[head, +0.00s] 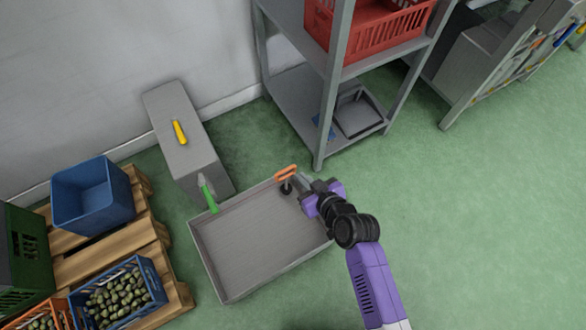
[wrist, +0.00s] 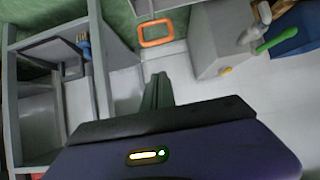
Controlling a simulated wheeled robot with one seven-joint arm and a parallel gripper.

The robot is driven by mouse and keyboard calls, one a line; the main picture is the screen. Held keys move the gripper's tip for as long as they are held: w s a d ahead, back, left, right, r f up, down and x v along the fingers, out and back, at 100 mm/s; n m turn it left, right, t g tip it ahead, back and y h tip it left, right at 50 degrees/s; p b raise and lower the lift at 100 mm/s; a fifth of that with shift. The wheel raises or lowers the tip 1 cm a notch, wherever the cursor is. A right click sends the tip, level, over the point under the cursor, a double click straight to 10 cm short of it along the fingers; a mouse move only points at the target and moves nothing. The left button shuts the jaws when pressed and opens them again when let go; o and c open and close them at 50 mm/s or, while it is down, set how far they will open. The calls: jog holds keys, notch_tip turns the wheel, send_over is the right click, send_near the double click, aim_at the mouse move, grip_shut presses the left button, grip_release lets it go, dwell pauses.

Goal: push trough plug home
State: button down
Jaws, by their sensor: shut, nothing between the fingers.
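The trough (head: 222,292) is a shallow grey metal box on the floor. The plug (head: 286,174) has an orange loop handle and a dark round body, and it is at the trough's far right corner. How deep the plug sits cannot be told. The orange loop also shows at the top of the wrist view (wrist: 156,33). My gripper (head: 304,183) is shut and empty just right of the plug, with a small gap seeming to lie between them. In the wrist view its fingers (wrist: 157,90) point toward the loop, apart from it.
A grey block (head: 183,150) with a yellow-handled tool stands behind the trough, with a green-handled tap (head: 208,194) in front of it. A grey shelf rack (head: 330,100) stands behind right. A pallet with crates (head: 92,195) is at left. Green floor on the right is clear.

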jog(key=s+f+b+x, duration=0.1)
jog(key=f+b+x, duration=0.1)
jog(key=b+x, duration=0.4)
jog(key=shift+d+f+x, duration=0.25)
jog(key=shift+d+x, duration=0.05)
jog(key=shift+x, duration=2.2)
